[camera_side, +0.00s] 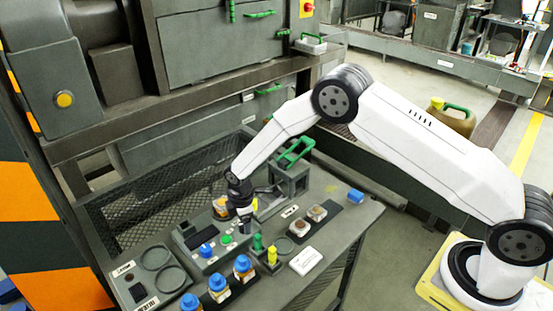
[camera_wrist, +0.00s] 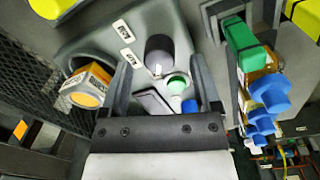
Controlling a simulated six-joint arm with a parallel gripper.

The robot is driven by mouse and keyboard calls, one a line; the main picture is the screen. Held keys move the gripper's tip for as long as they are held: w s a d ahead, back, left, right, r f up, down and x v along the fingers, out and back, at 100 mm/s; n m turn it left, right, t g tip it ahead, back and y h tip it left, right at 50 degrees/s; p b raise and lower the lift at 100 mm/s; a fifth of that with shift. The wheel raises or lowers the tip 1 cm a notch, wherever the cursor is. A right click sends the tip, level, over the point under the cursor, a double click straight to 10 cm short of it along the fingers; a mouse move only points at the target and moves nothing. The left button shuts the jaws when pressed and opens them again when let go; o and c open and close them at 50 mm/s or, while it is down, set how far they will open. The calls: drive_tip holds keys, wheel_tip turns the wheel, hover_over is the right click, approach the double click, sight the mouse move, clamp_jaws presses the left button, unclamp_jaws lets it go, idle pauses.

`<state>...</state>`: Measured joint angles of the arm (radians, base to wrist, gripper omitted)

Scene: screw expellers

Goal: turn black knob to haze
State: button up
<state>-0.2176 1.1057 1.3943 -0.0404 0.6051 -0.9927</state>
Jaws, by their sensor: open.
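The black knob (camera_wrist: 158,48) stands on a grey control panel (camera_wrist: 185,30) in the wrist view, with a small white mark on its near side. My gripper (camera_wrist: 160,65) is open, its two fingers spread left and right of the knob and apart from it. Two small white labels lie left of the knob: an upper label (camera_wrist: 122,28) and a lower label (camera_wrist: 129,58). Their upside-down text is too small to read surely. In the side view, my gripper (camera_side: 245,212) points down over the panel's back right part and hides the knob.
A green button (camera_wrist: 177,85) and a blue knob (camera_wrist: 190,105) are on the panel close to the black knob. A jar with an orange label (camera_wrist: 88,85) sits left of the fingers. Several blue-capped bottles (camera_side: 243,266) stand in front of the panel. A green-handled stand (camera_side: 290,175) rises behind right.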

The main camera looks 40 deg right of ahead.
drive_tip(key=shift+f, duration=0.85)
clamp_jaws()
drive_tip(key=shift+w+m, duration=0.1)
drive_tip(key=shift+m, duration=0.4)
drive_tip(key=m, duration=1)
drive_tip(key=shift+m, duration=0.4)
